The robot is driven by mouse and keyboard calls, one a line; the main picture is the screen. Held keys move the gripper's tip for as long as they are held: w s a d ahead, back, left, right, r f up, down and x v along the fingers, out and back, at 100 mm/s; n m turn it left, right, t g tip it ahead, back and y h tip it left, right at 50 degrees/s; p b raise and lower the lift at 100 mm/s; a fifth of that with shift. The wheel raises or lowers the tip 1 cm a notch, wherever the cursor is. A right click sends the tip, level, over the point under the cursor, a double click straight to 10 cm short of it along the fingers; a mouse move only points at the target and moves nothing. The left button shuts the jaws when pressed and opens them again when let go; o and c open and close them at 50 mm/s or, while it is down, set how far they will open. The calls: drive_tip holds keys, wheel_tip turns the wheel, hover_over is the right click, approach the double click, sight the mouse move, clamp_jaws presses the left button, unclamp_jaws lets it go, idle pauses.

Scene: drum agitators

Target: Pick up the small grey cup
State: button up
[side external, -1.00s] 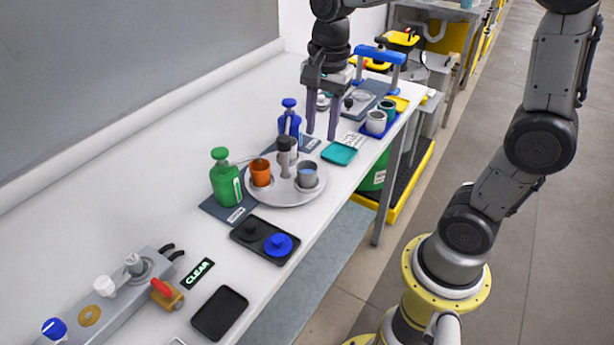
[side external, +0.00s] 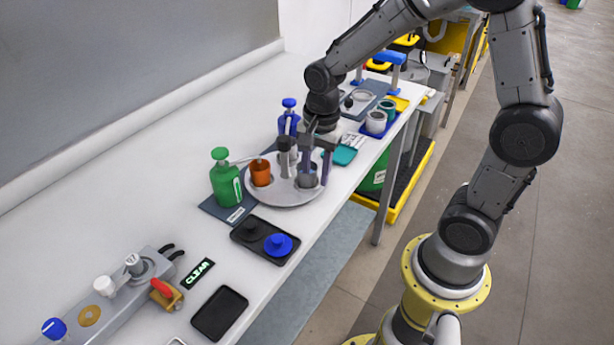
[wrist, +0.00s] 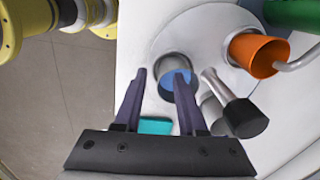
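The small grey cup (side external: 306,181) stands upright on the right part of a round light-grey tray. In the wrist view the cup (wrist: 172,63) shows a blue inside. My gripper (side external: 315,180) points down at the cup with its fingers apart and nothing held. In the wrist view my gripper (wrist: 161,73) has one fingertip left of the cup and the other overlapping its blue inside. I cannot tell whether that finger is inside the cup or above it. The fingers hide part of the cup in the side view.
On the tray (side external: 283,199), an orange cup (side external: 260,173) and a dark-topped grey shaker (side external: 284,158) stand close by. A green bottle (side external: 226,180) with a spout is at left, a blue bottle (side external: 289,118) behind. A teal dish (side external: 345,155) lies beyond the gripper.

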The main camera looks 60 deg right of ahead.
clamp_jaws()
idle(1.4)
